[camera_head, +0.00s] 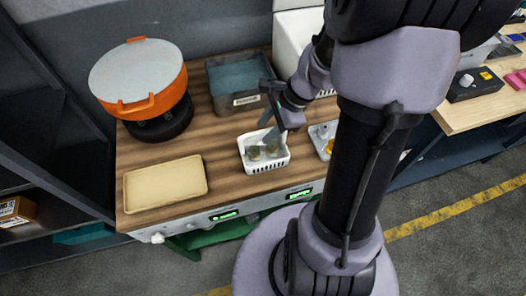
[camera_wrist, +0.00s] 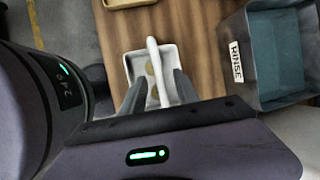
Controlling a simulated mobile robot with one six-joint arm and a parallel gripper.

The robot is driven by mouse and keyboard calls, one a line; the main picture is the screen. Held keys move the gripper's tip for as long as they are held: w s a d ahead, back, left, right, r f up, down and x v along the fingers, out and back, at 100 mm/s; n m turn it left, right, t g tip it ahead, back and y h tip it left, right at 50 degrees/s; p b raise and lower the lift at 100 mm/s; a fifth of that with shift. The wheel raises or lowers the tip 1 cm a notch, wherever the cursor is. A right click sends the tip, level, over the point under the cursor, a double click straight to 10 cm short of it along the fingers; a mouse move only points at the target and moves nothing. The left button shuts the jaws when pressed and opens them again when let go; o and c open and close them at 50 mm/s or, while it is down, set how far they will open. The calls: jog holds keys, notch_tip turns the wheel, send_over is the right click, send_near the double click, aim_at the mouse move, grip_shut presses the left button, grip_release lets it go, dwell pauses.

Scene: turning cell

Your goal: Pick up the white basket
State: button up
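The white basket (camera_head: 263,165) is a small slotted tub on the wooden worktop, with a few dull round pieces inside. In the wrist view the basket (camera_wrist: 131,68) lies just beyond my fingers, and its white handle (camera_wrist: 153,62) arches toward the camera. My gripper (camera_head: 270,138) is above the basket, pointing down. In the wrist view my gripper (camera_wrist: 158,88) is open, with one finger on each side of the handle and a visible gap to each. My fingers partly hide the basket in both views.
A grey-blue bin labelled RINSE (camera_wrist: 250,75) stands close by. A tan tray (camera_head: 165,184) lies at the left front. An orange pot (camera_head: 150,90) sits on a dark round base behind it. A small white tray (camera_head: 318,141) is right of the basket, partly behind my arm.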

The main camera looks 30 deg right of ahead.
jog(key=shift+x, duration=1.1)
jog(key=shift+r, duration=0.15)
grip_shut()
jog(key=shift+r, duration=0.1)
